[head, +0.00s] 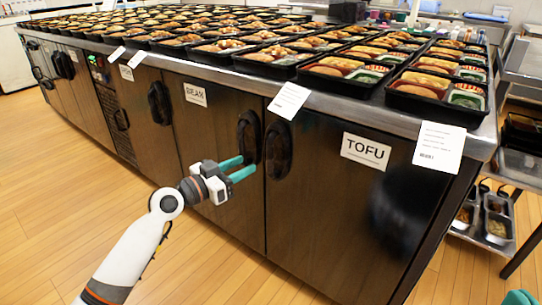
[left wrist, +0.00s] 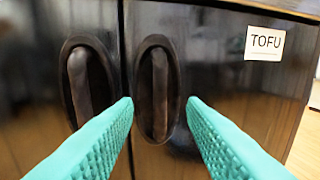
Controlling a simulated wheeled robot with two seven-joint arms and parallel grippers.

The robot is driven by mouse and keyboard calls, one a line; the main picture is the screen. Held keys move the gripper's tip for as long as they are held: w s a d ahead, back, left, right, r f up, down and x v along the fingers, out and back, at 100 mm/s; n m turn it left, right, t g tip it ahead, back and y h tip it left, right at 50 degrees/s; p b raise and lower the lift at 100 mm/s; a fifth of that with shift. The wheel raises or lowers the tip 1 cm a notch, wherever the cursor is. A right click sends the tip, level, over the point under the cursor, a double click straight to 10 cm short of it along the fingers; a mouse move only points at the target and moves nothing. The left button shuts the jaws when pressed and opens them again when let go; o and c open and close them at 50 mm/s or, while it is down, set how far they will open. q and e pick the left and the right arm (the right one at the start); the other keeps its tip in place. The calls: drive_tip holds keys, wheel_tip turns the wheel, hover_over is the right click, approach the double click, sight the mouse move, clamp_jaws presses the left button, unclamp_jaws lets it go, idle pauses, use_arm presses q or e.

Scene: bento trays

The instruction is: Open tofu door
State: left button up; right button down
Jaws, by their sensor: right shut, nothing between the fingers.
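The tofu door (head: 335,215) is a dark glossy cabinet door, shut, with a white TOFU label (head: 366,151) that also shows in the left wrist view (left wrist: 265,43). Its black oval recessed handle (head: 279,150) is at the door's left edge. My left gripper (head: 249,166) is open and empty, in front of the cabinet. In the left wrist view its teal fingertips (left wrist: 160,103) appear on either side of the tofu handle (left wrist: 158,90); I cannot tell if they touch it. Only a teal tip of my right gripper (head: 520,298) shows at the bottom right corner.
The neighbouring door's handle (head: 248,137) is close to the left of the tofu handle. Many filled bento trays (head: 272,58) cover the counter top. Paper labels (head: 438,145) hang over its edge. A metal shelf (head: 515,150) stands at the right. The wooden floor (head: 240,275) in front is clear.

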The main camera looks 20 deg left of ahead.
use_arm(q)
drive_tip(key=b, duration=0.1)
hover_over(270, 171)
drive_tip(key=w, duration=0.1)
drive_tip(key=shift+a, duration=0.15)
clamp_jaws()
